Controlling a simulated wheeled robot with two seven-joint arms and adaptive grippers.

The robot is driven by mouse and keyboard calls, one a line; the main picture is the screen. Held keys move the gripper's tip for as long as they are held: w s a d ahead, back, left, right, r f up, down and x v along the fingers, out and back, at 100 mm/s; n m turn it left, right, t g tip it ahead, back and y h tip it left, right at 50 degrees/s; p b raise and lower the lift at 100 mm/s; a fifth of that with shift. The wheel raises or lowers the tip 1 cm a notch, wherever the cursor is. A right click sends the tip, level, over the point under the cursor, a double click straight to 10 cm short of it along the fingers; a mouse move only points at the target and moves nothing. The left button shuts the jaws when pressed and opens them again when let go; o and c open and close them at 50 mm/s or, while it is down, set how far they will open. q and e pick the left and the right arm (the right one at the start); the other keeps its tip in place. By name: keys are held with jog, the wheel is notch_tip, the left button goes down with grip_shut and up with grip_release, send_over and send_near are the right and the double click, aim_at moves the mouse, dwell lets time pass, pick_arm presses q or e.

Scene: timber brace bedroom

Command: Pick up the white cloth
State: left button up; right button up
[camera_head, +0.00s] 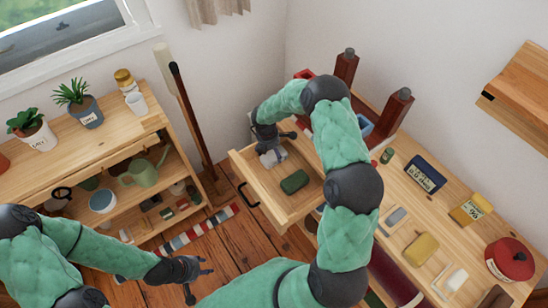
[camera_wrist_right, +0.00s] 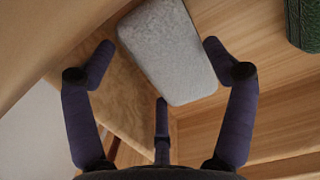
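The white cloth (camera_head: 272,158) looks like a pale grey, rounded block inside the open wooden drawer (camera_head: 250,172) in the head view. In the right wrist view the cloth (camera_wrist_right: 168,52) lies at the top middle, between the spread fingers. My right gripper (camera_head: 273,142) is over the drawer's far left part, right at the cloth. In the wrist view my right gripper (camera_wrist_right: 160,75) is open, with gaps between the side fingers and the cloth; I cannot tell whether the lower finger touches it. My left gripper (camera_head: 200,282) is open and empty above the floor.
A dark green item (camera_head: 294,182) lies in the drawer beside the cloth; it also shows in the wrist view (camera_wrist_right: 304,24). The desk (camera_head: 440,205) at right holds several small items. A shelf (camera_head: 90,160) with plants stands left. Open floor lies between.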

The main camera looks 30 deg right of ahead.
aim_at(273, 152)
jog(key=shift+r, duration=0.1)
jog(key=shift+r, duration=0.2)
jog(key=r+p, duration=0.2)
jog(key=r, duration=0.1)
jog(key=shift+s+a+r, duration=0.1)
jog(key=shift+a+r, duration=0.1)
jog(key=a+r, duration=0.1)
jog(key=s+a+r+p, duration=0.1)
jog(key=r, duration=0.1)
jog(key=s+a+r, duration=0.1)
jog(key=shift+s+a+r+p, duration=0.15)
jog(key=shift+a+r+p, duration=0.05)
jog(key=shift+r+p, duration=0.2)
jog(key=s+a+r, duration=0.1)
jog(key=a, duration=0.1)
jog(key=s+a+r+p, duration=0.1)
jog(key=s+a, duration=0.1)
jog(key=s+a+r, duration=0.1)
jog(key=s+a, duration=0.1)
jog(key=a, duration=0.1)
jog(key=shift+r+p, duration=0.4)
jog(key=shift+s+a+r, duration=0.2)
jog(key=shift+s+a, duration=0.1)
jog(key=shift+a, duration=0.05)
